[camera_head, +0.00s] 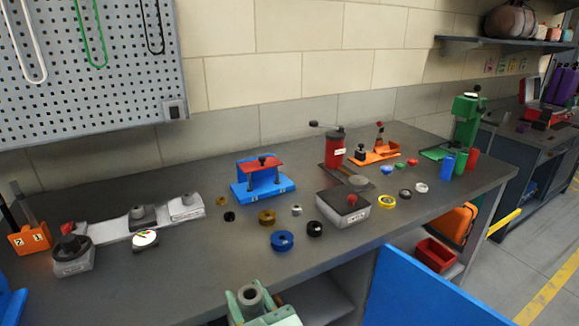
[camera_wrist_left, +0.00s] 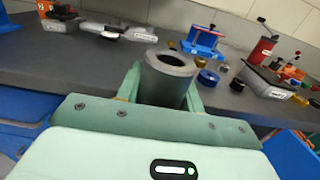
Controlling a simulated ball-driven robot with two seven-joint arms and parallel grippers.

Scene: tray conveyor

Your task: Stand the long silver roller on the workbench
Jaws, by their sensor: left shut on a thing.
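The silver-grey roller (camera_wrist_left: 168,78) is a hollow cylinder held between the green fingers of my left gripper (camera_wrist_left: 165,92). Its open end faces up towards the wrist camera. In the head view, the roller (camera_head: 250,296) shows at the bottom centre with my left gripper (camera_head: 262,308) shut on it, in front of the workbench's near edge. Its lower part is hidden by the gripper and the picture's edge. The workbench (camera_head: 190,275) is a dark grey top along the wall. My right gripper is in neither view.
Several small rings lie mid-bench, including a blue ring (camera_head: 282,241). Behind them stands a blue fixture (camera_head: 262,180), and to the right a grey box with a red button (camera_head: 343,208). The front left of the bench is clear. A blue panel (camera_head: 430,290) is below the front edge.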

